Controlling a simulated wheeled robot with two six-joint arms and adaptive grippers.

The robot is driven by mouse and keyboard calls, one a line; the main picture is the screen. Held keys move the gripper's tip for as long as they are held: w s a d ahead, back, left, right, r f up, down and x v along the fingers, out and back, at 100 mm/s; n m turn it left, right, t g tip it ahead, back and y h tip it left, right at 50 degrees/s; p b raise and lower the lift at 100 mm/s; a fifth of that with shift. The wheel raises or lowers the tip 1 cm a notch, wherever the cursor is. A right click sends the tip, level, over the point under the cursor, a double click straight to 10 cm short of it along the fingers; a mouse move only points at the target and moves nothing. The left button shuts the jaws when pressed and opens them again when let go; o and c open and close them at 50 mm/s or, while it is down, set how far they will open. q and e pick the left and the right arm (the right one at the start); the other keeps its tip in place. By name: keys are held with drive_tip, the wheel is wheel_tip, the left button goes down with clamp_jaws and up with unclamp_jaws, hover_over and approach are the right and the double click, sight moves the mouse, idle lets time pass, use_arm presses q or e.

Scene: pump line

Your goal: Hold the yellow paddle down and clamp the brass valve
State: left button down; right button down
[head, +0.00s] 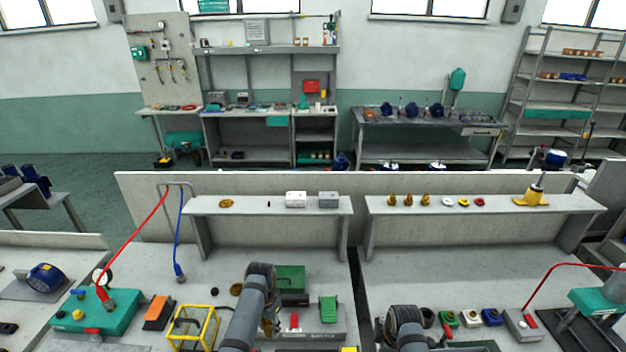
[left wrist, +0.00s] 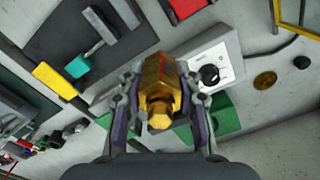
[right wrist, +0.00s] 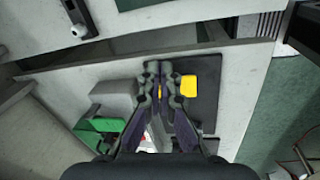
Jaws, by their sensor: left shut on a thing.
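The brass valve (left wrist: 158,82), a golden hexagonal piece, is between the fingers of my left gripper (left wrist: 156,95) in the left wrist view. The gripper is shut on it. In the head view my left arm hides the valve. A yellow paddle (left wrist: 57,80) sits beside a dark plate (left wrist: 70,45) with a teal-handled part (left wrist: 84,64), left of the held valve. The paddle also shows in the right wrist view (right wrist: 188,86). There my right gripper (right wrist: 160,68) has its fingertips together, just left of the paddle. I cannot tell whether they touch it.
A green block (head: 329,309) and a green box (head: 290,279) stand on the near bench. A yellow frame (head: 195,327) is left of my left arm. Raised shelves (head: 270,205) line the bench's back.

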drive_tip(key=s+a+r+n+y, duration=0.1)
drive_tip(key=a+r+n+y, duration=0.15)
drive_tip(key=a, duration=0.55)
drive_tip(key=shift+a+f, duration=0.15)
drive_tip(key=shift+f, duration=3.45)
use_arm(q)
drive_tip(key=shift+f, duration=0.2)
use_arm(e)
drive_tip(key=shift+f, duration=0.25)
